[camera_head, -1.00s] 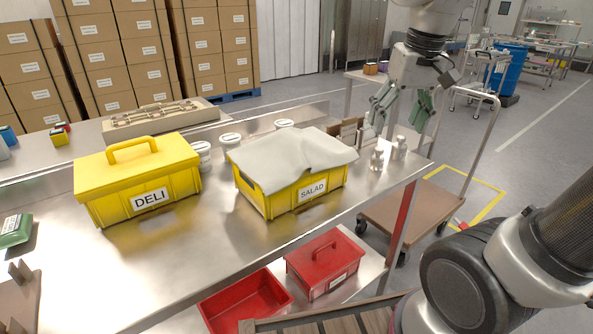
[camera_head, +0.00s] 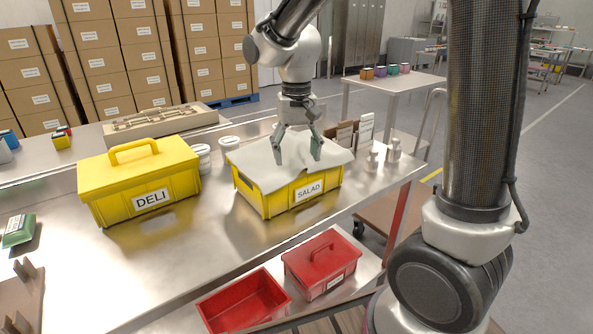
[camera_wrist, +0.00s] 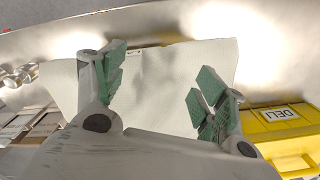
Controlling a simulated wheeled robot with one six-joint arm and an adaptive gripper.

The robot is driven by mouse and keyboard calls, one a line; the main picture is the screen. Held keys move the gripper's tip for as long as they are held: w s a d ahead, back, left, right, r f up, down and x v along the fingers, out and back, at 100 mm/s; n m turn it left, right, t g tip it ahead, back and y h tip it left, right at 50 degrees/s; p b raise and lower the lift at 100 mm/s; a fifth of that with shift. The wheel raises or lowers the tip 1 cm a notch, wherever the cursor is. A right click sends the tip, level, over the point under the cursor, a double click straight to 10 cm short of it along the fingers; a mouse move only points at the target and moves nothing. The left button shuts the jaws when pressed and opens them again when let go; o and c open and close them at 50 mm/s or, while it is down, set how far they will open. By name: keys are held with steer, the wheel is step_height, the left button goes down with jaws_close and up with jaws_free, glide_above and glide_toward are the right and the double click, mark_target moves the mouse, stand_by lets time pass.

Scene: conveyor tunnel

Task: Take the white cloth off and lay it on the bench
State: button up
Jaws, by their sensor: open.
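The white cloth (camera_head: 258,164) is draped over the top of the yellow SALAD crate (camera_head: 275,201) on the metal bench (camera_head: 150,262). It hides the crate's inside. My gripper (camera_head: 296,154) is open, pointing down over the cloth's middle to right part. Its green-padded fingers are apart with nothing held between them. In the wrist view, the cloth (camera_wrist: 180,85) spreads behind the open fingers (camera_wrist: 160,92). I cannot tell whether the fingertips touch the cloth.
A yellow lidded DELI box (camera_head: 140,180) stands left of the crate. White tubs (camera_head: 229,143) sit behind, and small metal shakers (camera_head: 393,150) stand to the right. Red bins (camera_head: 244,304) are on the lower shelf. The bench front between the boxes and its edge is mostly clear.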

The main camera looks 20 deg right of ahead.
steer(key=shift+f, duration=1.3)
steer(key=shift+f, duration=0.15)
steer(key=shift+f, duration=0.5)
steer(key=c, duration=0.6)
steer(key=shift+s, duration=0.15)
steer(key=shift+c, duration=0.7)
steer(key=shift+f, duration=0.1)
steer(key=shift+c, duration=0.5)
steer(key=c, duration=0.7)
steer(key=shift+c, duration=0.2)
